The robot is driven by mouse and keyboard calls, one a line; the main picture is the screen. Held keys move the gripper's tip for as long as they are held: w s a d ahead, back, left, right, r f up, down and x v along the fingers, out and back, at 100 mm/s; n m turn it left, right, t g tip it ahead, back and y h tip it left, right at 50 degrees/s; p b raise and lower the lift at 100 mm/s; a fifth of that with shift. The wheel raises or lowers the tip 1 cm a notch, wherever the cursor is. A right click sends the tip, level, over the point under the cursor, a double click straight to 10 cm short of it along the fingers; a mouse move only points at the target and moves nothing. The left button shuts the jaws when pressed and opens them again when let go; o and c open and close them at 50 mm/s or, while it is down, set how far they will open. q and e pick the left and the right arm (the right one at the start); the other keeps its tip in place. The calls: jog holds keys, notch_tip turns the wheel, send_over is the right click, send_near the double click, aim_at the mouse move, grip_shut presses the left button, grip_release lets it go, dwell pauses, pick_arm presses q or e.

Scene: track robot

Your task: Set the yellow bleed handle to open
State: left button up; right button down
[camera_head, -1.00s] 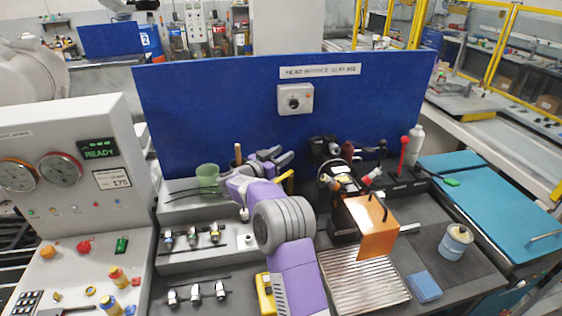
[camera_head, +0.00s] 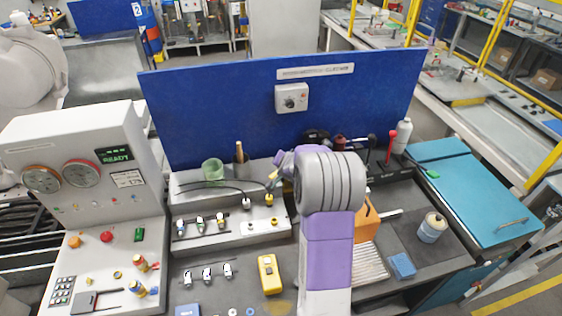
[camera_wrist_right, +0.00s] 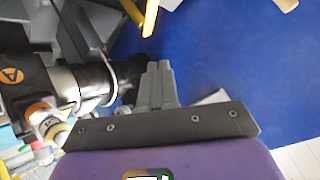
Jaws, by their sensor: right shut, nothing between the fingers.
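My right gripper (camera_wrist_right: 158,75) is shut and empty in that view. In the head view its fingers are hidden by my purple and grey arm. My left gripper is not in view.
A dark cylindrical fitting with a metal collar (camera_wrist_right: 95,82) is close left of the fingers. The blue back panel (camera_head: 215,120) stands behind. A green cup (camera_head: 212,170), valve blocks and a yellow meter (camera_head: 269,274) are left of my arm; an orange plate (camera_head: 366,220) is right.

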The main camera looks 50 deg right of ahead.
jog(key=s+a+f+m+g+y+p, duration=0.1)
jog(key=s+a+y, duration=0.2)
jog(key=s, duration=0.2)
pick_arm(q)
jog(key=shift+b, duration=1.1)
pick_arm(e)
jog(key=w+r+x, duration=0.1)
jog(key=w+x, duration=0.1)
jog(key=x, duration=1)
jog(key=shift+w+a, duration=0.25)
jog(key=shift+a, duration=0.05)
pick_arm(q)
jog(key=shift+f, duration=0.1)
